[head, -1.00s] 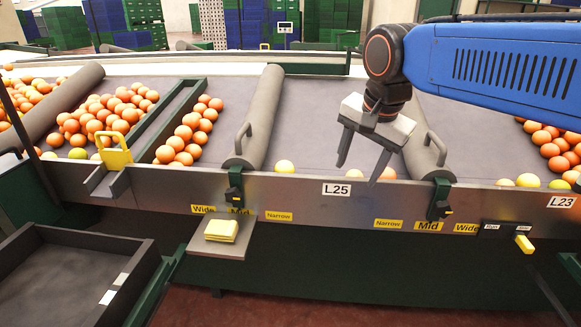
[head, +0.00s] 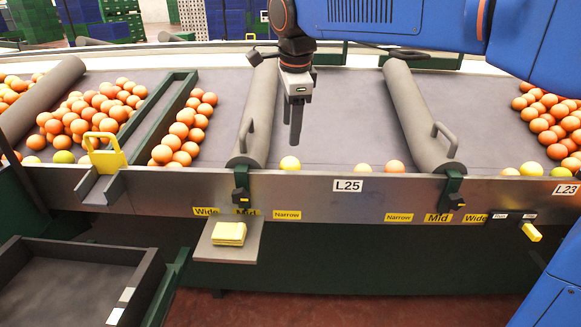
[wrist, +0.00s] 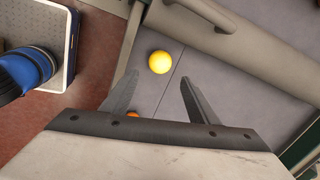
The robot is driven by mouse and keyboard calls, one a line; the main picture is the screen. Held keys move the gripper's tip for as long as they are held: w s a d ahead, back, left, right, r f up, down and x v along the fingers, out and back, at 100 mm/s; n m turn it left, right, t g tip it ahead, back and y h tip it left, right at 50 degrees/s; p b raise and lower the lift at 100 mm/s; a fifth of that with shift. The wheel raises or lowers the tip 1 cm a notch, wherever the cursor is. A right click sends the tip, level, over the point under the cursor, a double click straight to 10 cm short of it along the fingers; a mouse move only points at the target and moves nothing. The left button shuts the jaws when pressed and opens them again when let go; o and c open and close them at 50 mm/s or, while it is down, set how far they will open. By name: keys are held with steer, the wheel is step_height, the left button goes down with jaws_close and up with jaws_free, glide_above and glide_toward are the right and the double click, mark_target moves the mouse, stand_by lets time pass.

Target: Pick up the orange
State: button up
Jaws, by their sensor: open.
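An orange (head: 394,167) lies on the grey belt at the front rail, in the lane between two grey rollers. A paler yellow fruit (head: 363,168) lies to its left, and another yellow fruit (head: 289,163) lies further left near the left roller. My gripper (head: 296,140) points down over the belt near the yellow fruit at left, clear of the orange. In the wrist view my open gripper (wrist: 158,78) is empty. A yellow fruit (wrist: 160,62) shows between and just beyond its fingertips. An orange-coloured fruit (wrist: 133,114) shows nearer the palm, partly hidden.
Grey rollers with handles, left (head: 256,115) and right (head: 415,115), bound the lane. The metal front rail (head: 330,200) borders the fruit. Piles of oranges lie at left and right. A dark tray (head: 70,290) stands at lower left. The middle belt is mostly clear.

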mark_target(291, 159)
steer(key=x, duration=0.8)
steer(key=shift+f, duration=0.1)
steer(key=shift+d+x, duration=0.1)
steer(key=shift+x, duration=1.2)
steer(key=shift+d+x, duration=0.15)
steer(key=shift+x, duration=1.15)
steer(key=shift+w, duration=0.1)
steer(key=c, duration=0.9)
